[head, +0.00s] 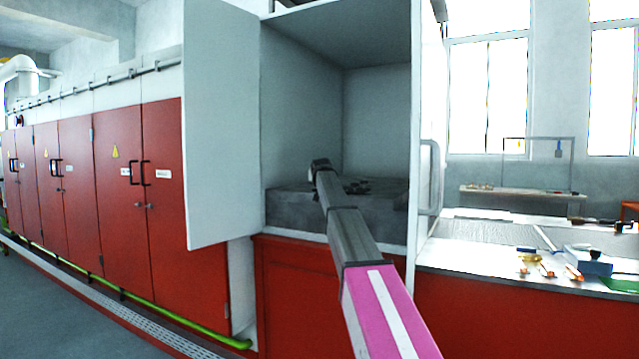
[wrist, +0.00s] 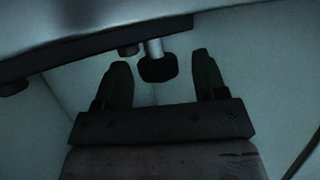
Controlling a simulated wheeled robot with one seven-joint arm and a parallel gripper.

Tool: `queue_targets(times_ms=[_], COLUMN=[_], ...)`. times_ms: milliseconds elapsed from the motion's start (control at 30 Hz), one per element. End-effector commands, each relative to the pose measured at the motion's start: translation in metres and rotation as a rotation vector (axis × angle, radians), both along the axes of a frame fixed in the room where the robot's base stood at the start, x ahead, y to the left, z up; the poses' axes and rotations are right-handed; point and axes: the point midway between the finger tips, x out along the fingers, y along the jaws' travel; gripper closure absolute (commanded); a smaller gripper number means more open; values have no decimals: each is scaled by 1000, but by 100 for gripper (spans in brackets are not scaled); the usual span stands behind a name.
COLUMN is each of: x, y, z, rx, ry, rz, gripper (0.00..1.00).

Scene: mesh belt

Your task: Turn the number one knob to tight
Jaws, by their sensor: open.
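In the wrist view a dark knob (wrist: 157,69) on a short pale metal shaft hangs between the two fingers of my gripper (wrist: 161,59). The fingers are open, one on each side, with a visible gap to the knob. Two other dark knob-like pieces show, a small one (wrist: 128,50) just left of the shaft and one (wrist: 12,88) at the left edge. No number or tight mark is legible, so I cannot tell which is number one. In the head view my arm reaches into the open cabinet (head: 375,118); the knobs are not clear there.
The white cabinet door (head: 222,125) stands open on the left, and a pale handle (head: 430,178) is at the right side. Grey walls close in around my gripper. A worktop (head: 480,262) with tools and a blue box (head: 588,262) lies to the right.

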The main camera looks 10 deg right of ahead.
Motion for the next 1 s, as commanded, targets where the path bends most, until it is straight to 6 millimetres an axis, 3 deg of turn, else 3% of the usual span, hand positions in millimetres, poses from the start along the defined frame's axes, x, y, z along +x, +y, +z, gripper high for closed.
queue_targets(times_ms=[133, 167, 300, 667, 1000], x=[-1, -1, -1, 0, 1], y=[0, 0, 0, 1, 4], z=[0, 0, 0, 0, 1], rx=[0, 0, 0, 0, -2], ry=[0, 0, 0, 0, 0], rz=[0, 0, 0, -32, -234], gripper=[35, 42, 85, 84, 84])
